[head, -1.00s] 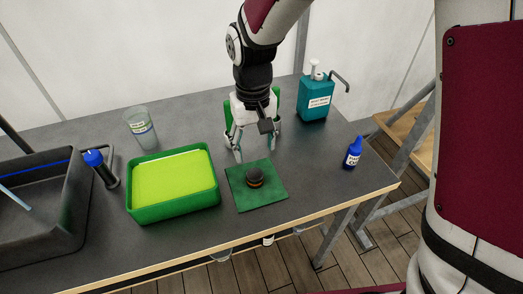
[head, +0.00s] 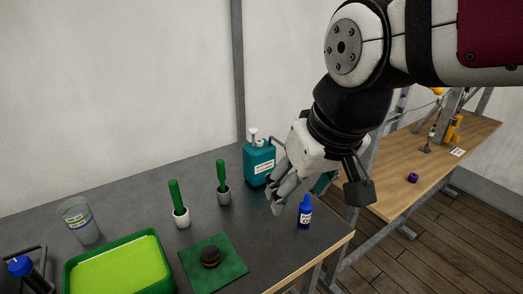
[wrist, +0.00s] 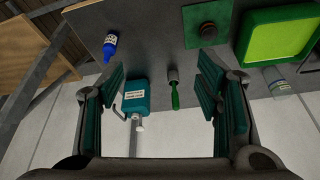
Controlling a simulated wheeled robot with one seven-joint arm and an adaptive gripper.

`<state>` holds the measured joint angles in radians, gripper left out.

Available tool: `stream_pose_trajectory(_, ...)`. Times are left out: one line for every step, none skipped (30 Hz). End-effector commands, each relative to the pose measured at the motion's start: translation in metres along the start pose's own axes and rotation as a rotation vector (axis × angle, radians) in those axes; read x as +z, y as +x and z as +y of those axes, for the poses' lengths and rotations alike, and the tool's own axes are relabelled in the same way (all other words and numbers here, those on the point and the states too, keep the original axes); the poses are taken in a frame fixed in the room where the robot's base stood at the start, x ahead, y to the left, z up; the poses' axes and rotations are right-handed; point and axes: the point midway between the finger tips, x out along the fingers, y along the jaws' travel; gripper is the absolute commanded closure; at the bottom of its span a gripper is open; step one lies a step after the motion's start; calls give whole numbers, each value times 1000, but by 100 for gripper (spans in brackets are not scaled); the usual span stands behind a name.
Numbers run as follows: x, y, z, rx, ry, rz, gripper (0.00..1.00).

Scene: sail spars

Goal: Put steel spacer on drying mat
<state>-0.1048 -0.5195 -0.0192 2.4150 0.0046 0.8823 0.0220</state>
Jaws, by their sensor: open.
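A green square mat (head: 233,270), which looks like the drying mat, lies flat near the front edge of the grey bench. A dark round piece with a brownish band (head: 210,257) sits on it. No piece is plainly a steel spacer. A grey cylinder with an upright green handle (head: 222,184) stands behind the mat, and a white one with a green handle (head: 180,208) stands to its left. My gripper (head: 298,192) is open and empty, above the bench's right part near the blue bottle. In the wrist view the grey-based handle (wrist: 174,90) and mat (wrist: 188,30) show beyond the fingers.
A teal dispenser (head: 259,167) and a small blue bottle (head: 305,211) stand near my gripper. A green tray with a yellow-green inside (head: 143,236), a clear cup (head: 79,221) and a blue-capped bottle (head: 21,266) are at left. A wooden bench at right holds a purple ring (head: 412,178).

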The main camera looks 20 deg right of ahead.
Motion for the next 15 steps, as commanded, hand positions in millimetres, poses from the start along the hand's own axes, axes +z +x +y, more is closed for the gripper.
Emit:
stream_pose_trajectory(10,-9,7,12,15,30,41)
stream_pose_trajectory(16,-12,9,18,21,42,41)
stream_pose_trajectory(22,-16,13,25,29,57,41)
stream_pose_trajectory(27,-19,15,30,33,66,41)
stream_pose_trajectory(31,-20,16,35,37,75,41)
stream_pose_trajectory(35,-23,18,41,42,84,41)
stream_pose_trajectory(38,-24,19,44,44,89,41)
stream_pose_trajectory(40,-24,20,46,46,93,41)
stream_pose_trajectory(42,-25,21,49,48,97,41)
stream_pose_trajectory(43,-26,21,51,49,99,41)
stream_pose_trajectory(44,-26,22,52,50,100,41)
stream_pose_trajectory(44,-26,22,52,50,101,41)
stream_pose_trajectory(44,-26,22,52,50,101,41)
stream_pose_trajectory(44,-26,22,52,50,101,41)
stream_pose_trajectory(44,-26,22,52,50,100,41)
